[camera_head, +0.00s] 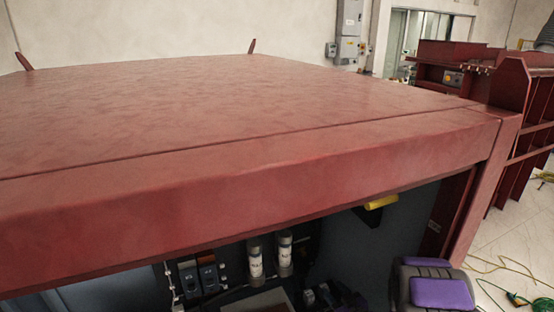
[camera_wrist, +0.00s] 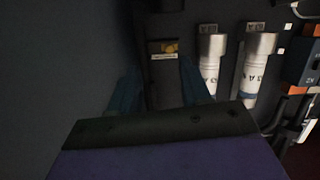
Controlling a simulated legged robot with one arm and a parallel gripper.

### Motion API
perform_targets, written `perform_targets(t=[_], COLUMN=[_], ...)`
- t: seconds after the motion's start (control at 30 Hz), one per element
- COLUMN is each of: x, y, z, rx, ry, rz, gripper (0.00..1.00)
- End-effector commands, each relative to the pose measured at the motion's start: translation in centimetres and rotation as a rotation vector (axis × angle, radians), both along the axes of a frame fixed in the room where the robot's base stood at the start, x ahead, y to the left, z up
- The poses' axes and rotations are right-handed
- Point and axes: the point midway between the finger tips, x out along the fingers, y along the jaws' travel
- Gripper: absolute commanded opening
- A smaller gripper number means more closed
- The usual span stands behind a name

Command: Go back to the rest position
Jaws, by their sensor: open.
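My gripper (camera_wrist: 160,88) shows in the wrist view with its two dark teal fingers spread apart. No object is held between them. Beyond the fingers is a dark panel strip with a small yellow-orange part (camera_wrist: 170,47) and a pale label. Two white cylinders with metal caps, a left one (camera_wrist: 209,70) and a right one (camera_wrist: 253,75), stand just right of the fingers. In the head view, purple and dark parts of my arm (camera_head: 440,292) show at the lower right, in front of the cabinet opening. The fingers cannot be made out there.
A large red metal cabinet top (camera_head: 230,110) fills the head view, its front edge overhanging the opening. Inside are two switches (camera_head: 198,276), the cylinders (camera_head: 270,257) and a yellow handle (camera_head: 381,202). Red framework (camera_head: 520,110) stands right. Cables (camera_head: 515,298) lie on the pale floor.

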Motion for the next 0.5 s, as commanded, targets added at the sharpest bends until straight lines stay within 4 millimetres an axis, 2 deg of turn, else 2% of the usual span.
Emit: perform_targets(t=[0.23,0.5], x=[0.3,-1.8], y=[-2.4,-4.9], z=[1.9,4.8], rx=[-0.177,-0.307], ry=[0.176,0.379], rz=[-0.069,-0.184], gripper=[0.47,0.47])
